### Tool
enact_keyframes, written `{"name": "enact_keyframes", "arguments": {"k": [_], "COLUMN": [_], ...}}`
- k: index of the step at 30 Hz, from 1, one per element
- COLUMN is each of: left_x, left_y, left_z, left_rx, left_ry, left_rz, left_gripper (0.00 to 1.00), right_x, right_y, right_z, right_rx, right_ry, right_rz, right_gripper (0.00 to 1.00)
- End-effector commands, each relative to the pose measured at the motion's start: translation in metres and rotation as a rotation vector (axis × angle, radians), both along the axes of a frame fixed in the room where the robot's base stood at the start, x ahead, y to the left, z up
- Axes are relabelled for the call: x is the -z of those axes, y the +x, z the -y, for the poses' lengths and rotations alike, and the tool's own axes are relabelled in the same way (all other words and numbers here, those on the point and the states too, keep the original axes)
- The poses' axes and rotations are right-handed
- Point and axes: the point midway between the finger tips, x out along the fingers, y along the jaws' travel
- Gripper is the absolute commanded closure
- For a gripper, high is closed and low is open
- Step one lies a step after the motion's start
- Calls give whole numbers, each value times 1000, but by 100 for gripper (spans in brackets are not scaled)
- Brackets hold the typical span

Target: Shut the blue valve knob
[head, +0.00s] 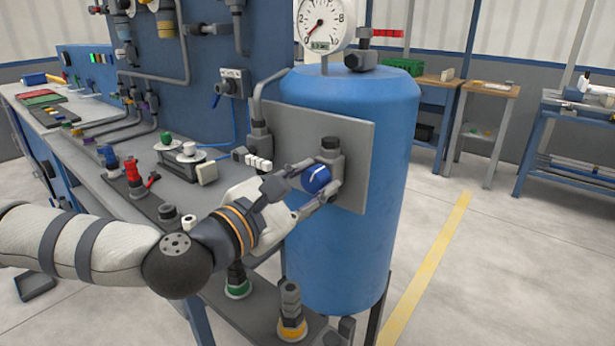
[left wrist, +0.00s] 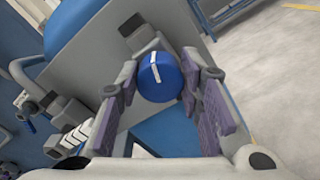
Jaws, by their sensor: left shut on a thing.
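The blue valve knob (head: 316,179) is round with a white line across its face. It sits on a grey valve body on a grey plate (head: 353,133) fixed to the front of the blue tank (head: 345,245). My left gripper (head: 318,181) is at the knob, with a finger on either side, shut on it. In the left wrist view the knob (left wrist: 160,76) lies between the fingers (left wrist: 162,84), its white line close to upright in the picture. My right gripper is in neither view.
A pressure gauge (head: 325,22) tops the tank. The workbench (head: 95,165) with pipes and several valves stands left. Fittings with green and yellow rings stand on a low shelf (head: 262,318) below my left arm. The floor at right (head: 500,260) is clear.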

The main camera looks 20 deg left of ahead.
Motion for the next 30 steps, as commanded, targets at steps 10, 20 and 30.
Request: {"name": "enact_keyframes", "arguments": {"k": [10,20,30], "left_x": [-8,-6,-1], "left_y": [-1,-1,0], "left_z": [1,1,2], "left_rx": [-4,-4,-4], "left_ry": [309,604,885], "left_rz": [125,232,330], "left_gripper": [94,94,94], "right_x": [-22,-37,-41], "right_y": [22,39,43], "right_z": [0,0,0], "right_rx": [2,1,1], "right_ry": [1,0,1], "right_rz": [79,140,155], "right_gripper": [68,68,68]}}
